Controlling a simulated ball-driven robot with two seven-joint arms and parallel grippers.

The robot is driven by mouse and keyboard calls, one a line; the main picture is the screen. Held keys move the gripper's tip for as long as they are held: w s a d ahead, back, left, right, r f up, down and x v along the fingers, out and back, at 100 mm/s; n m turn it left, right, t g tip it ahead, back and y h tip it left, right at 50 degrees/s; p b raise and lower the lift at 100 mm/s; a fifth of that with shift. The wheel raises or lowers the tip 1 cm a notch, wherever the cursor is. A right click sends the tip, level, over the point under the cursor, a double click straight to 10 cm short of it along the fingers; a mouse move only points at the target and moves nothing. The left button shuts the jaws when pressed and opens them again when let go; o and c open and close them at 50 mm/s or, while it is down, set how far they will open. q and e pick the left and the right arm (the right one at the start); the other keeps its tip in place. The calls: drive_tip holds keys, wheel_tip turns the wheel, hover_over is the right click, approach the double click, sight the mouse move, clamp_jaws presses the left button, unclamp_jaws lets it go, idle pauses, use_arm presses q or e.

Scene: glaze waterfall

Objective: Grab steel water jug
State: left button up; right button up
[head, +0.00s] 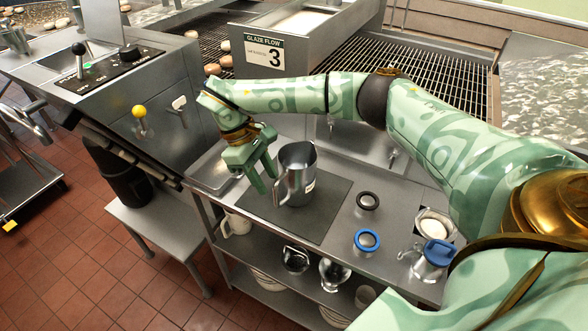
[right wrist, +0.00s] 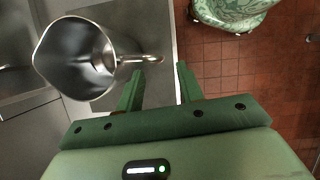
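The steel water jug (head: 297,172) stands upright on a dark mat (head: 330,205) on the steel counter. Its open top and handle also show in the right wrist view, where the jug (right wrist: 75,60) is at the upper left and its handle points right. My right gripper (head: 269,182) is open and empty, just left of the jug on its handle side. In the right wrist view the handle end lies just beyond the gap between the fingertips of the right gripper (right wrist: 160,68); I cannot tell whether they touch. My left gripper is not in view.
A black ring (head: 368,201), a blue ring (head: 367,241) and a blue-lidded jar (head: 433,258) are right of the mat. A sink (head: 345,135) lies behind the jug. Metal pitchers (head: 334,272) sit on the shelf below. A low bench (head: 160,225) stands left.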

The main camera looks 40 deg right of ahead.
sight(292, 182)
drive_tip(key=b+x, duration=0.1)
drive_tip(key=x, duration=0.4)
drive_tip(key=shift+d, duration=0.2)
clamp_jaws()
drive_tip(key=shift+r, duration=0.15)
